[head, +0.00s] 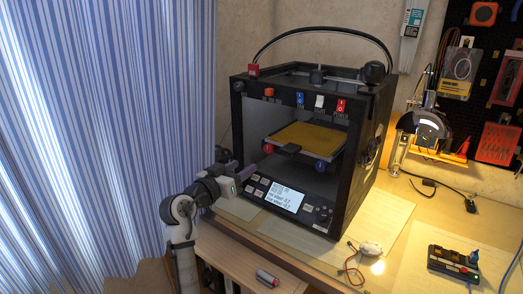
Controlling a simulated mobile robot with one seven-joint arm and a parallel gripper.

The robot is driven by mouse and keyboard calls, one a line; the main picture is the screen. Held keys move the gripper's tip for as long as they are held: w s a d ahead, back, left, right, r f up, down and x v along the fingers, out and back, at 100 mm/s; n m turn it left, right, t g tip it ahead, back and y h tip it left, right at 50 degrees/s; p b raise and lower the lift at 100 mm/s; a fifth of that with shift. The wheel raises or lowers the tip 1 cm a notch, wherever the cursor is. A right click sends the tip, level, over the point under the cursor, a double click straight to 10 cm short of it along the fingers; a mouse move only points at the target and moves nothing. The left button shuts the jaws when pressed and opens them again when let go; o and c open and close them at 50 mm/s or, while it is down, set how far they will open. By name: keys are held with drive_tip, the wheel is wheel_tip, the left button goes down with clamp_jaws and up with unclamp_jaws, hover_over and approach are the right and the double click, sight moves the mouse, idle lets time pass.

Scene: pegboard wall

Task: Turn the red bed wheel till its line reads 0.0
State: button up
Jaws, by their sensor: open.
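The red bed wheel (268,148) shows as a small red disc at the left front corner under the yellow print bed (305,137) of the black 3D printer. A blue wheel (321,166) sits at the bed's right front corner. The lit display (284,196) below has several lines of text, too small to read surely. My gripper (245,174) is open, at the printer's left front, left of and a little below the red wheel. It appears apart from the wheel; its fingertips are small and partly hidden against the dark frame.
The printer's frame (356,120) surrounds the bed, with its front open. Buttons (255,188) flank the display. A small device with wires (369,248) and a switch box (453,263) lie on the table at right.

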sight(267, 150)
drive_tip(key=p+x, duration=0.2)
drive_tip(key=x, duration=0.9)
drive_tip(key=shift+w+d, duration=0.15)
drive_tip(key=shift+w, duration=0.15)
drive_tip(key=c, duration=1)
